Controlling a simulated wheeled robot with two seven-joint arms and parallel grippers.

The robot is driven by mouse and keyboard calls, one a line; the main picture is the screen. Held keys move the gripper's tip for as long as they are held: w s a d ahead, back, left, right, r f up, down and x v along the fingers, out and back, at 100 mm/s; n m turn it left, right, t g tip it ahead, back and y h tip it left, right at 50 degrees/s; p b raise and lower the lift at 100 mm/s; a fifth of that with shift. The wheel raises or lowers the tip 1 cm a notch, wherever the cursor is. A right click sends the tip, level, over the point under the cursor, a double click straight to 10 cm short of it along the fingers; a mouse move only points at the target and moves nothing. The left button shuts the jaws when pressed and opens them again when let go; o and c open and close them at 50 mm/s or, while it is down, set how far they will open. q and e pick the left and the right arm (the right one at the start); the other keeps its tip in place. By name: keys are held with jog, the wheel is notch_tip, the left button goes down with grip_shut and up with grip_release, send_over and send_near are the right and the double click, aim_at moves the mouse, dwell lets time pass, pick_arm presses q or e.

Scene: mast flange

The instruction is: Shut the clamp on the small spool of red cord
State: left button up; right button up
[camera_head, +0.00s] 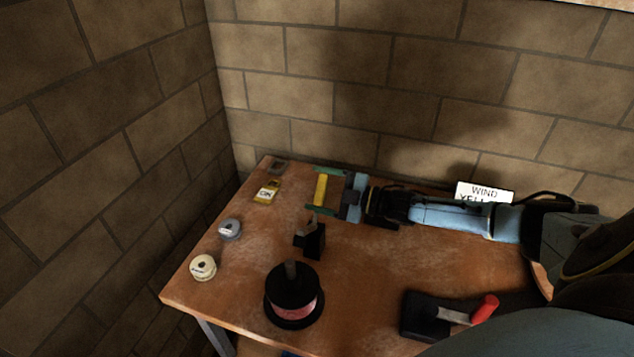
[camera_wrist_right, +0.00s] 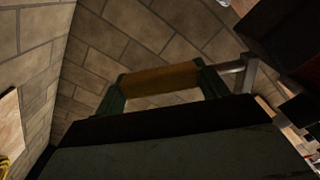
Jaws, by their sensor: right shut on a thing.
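A clamp with a black body (camera_head: 311,241), a metal lever and a yellow handle (camera_head: 320,188) stands mid-table. My right gripper (camera_head: 326,190) is shut on the yellow handle, one green finger at each end. The right wrist view shows the handle (camera_wrist_right: 160,78) between the fingers, with the metal lever (camera_wrist_right: 240,72) leading off right. A black spool-like drum (camera_head: 292,296) with a pinkish-red band and an upright grey tab stands nearer the front edge. I cannot tell whether it is the red cord spool or whether the clamp touches any cord. My left gripper is out of view.
A second black clamp-like device (camera_head: 425,317) with a red handle (camera_head: 484,308) lies at the right. A white spool (camera_head: 203,267), a grey spool (camera_head: 229,229) and a yellow labelled block (camera_head: 266,191) line the left. A sign reading "WIND YELL" (camera_head: 485,190) stands behind my right arm, near the wall.

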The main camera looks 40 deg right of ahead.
aim_at(318, 203)
jog(key=n, duration=0.1)
jog(key=s+a+r+n+p, duration=0.1)
jog(key=a+n+p, duration=0.1)
jog(key=shift+s+r+n, duration=0.3)
jog(key=shift+n, duration=0.1)
jog(key=shift+s+a+r+n+p, duration=0.2)
jog(key=shift+s+a+n+p, duration=0.2)
jog(key=shift+a+n, duration=0.55)
jog(key=shift+s+a+n, duration=0.4)
jog(key=shift+s+n, duration=0.1)
jog(key=shift+n, duration=0.65)
jog(key=shift+f, duration=0.1)
jog(key=o, duration=1.4)
jog(key=shift+s+a, duration=0.1)
jog(key=v, duration=1.3)
jog(key=shift+s+b, duration=0.15)
jog(key=shift+b, duration=0.2)
